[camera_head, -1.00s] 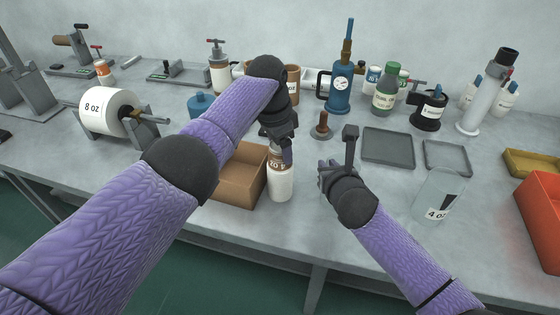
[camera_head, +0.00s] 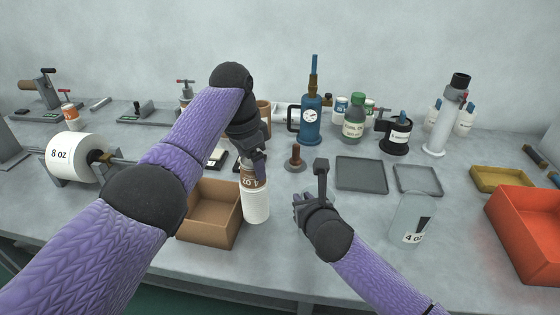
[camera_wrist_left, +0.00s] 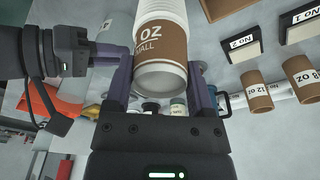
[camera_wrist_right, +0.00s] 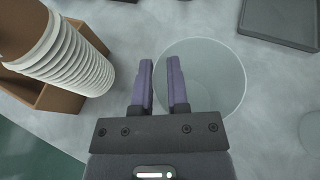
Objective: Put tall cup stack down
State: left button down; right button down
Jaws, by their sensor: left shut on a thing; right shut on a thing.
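The tall cup stack (camera_head: 256,206) is white with a brown label. It stands upright just right of the open brown box and also shows in the left wrist view (camera_wrist_left: 163,45). My left gripper (camera_head: 255,160) is shut on it; I cannot tell whether its lower end touches the table. My right gripper (camera_wrist_right: 163,85) has its fingers close together at the left edge of a clear round container (camera_wrist_right: 215,75), faint in the right wrist view. It is apart from the stack (camera_wrist_right: 62,55), right of it in the head view (camera_head: 308,195).
The brown box (camera_head: 208,215) stands on the grey table left of the stack. A wooden-handled tool (camera_head: 295,160) and flat grey trays (camera_head: 361,175) lie behind my right gripper. A clear "4 oz" container (camera_head: 412,220) and a red bin (camera_head: 525,230) stand right. Bottles line the back.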

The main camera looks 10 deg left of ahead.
aim_at(256, 189)
pick_arm(q)
notch_tip(256, 189, down, 6)
jog(key=shift+r, duration=0.25)
grip_release()
jog(key=shift+f, duration=0.15)
jog(key=r, duration=0.4)
jog(key=a+r, duration=0.1)
jog(key=r, duration=0.3)
jog(key=s+r, duration=0.1)
jog(key=r, duration=0.2)
jog(key=shift+s+a+r, duration=0.1)
jog(key=shift+a+r, duration=0.05)
jog(key=shift+r, duration=0.25)
jog(key=shift+t+h, duration=0.6)
jog(key=x, duration=0.9)
jog(key=s+a+x, duration=0.1)
jog(key=x, duration=0.3)
jog(key=shift+f, duration=0.55)
